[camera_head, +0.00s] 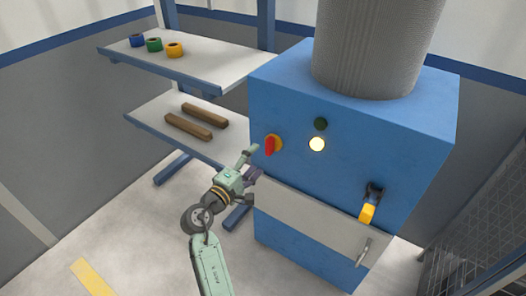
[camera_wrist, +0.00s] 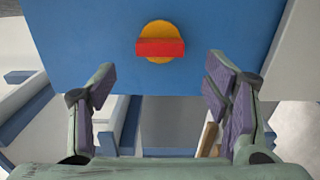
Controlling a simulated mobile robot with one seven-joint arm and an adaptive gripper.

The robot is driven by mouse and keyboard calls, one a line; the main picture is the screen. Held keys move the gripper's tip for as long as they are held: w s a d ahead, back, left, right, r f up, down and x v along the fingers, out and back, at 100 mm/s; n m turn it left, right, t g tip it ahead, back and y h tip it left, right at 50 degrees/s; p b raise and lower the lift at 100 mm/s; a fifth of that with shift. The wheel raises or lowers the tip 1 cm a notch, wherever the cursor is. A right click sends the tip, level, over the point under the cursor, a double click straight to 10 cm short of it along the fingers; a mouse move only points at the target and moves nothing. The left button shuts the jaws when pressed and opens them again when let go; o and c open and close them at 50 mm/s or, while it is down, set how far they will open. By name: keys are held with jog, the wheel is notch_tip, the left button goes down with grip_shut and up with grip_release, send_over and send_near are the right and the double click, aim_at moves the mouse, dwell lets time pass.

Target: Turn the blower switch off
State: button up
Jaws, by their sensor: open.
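The blower switch is a red rotary knob (camera_head: 269,146) on a yellow round plate (camera_head: 278,143), on the upper left of the blue cabinet's front. Its handle stands roughly upright in the head view. In the wrist view the red handle (camera_wrist: 160,48) lies level across the yellow plate (camera_wrist: 158,27), as that view is rolled. My gripper (camera_head: 252,174) is open and empty, beside the cabinet's left edge, below and left of the knob. In the wrist view the spread fingers (camera_wrist: 159,72) lie either side of the knob's line, with the knob ahead near the top. No contact shows.
The blue cabinet (camera_head: 345,110) bears a lit round lamp (camera_head: 317,144), a dark green button (camera_head: 320,124), a yellow-handled lever (camera_head: 367,212) and a grey front panel (camera_head: 310,220). Behind my gripper, a shelf unit (camera_head: 150,112) holds brown bars (camera_head: 205,115) and coloured rings (camera_head: 154,45).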

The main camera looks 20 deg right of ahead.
jog(key=shift+v, duration=2.1)
